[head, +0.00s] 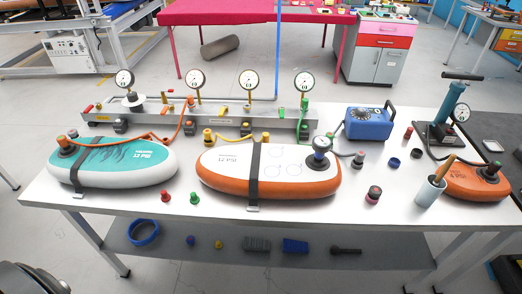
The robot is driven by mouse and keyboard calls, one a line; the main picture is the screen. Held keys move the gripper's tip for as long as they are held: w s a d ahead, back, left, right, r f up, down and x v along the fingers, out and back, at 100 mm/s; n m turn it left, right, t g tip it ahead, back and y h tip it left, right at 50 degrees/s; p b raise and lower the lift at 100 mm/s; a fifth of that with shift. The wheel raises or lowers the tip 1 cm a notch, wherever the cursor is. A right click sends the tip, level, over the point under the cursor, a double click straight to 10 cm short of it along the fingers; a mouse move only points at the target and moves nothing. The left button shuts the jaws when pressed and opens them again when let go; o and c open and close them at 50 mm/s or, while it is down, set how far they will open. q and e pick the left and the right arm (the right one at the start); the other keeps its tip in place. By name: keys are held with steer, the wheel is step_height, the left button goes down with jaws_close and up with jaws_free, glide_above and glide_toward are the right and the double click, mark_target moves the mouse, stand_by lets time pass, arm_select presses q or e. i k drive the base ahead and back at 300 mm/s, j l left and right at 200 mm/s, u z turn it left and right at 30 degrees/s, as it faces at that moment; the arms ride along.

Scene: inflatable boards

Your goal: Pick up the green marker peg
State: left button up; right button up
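The green marker peg (194,199) stands on the white table near its front edge, in the left half of the head view. A red peg (165,196) of similar size stands close to its left, apart from it. Nothing covers the green peg. Neither of my grippers shows in the head view.
A teal board (130,170) lies behind and left of the pegs; a white and orange board (228,182) lies to the right. A gauge manifold (215,118) runs behind. A blue pump box (369,124) and a cup (430,191) stand right. The table's front edge (130,212) is clear.

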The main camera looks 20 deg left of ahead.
mark_target(194, 198)
steer(key=u, duration=1.6)
steer(key=i+j+u, duration=0.15)
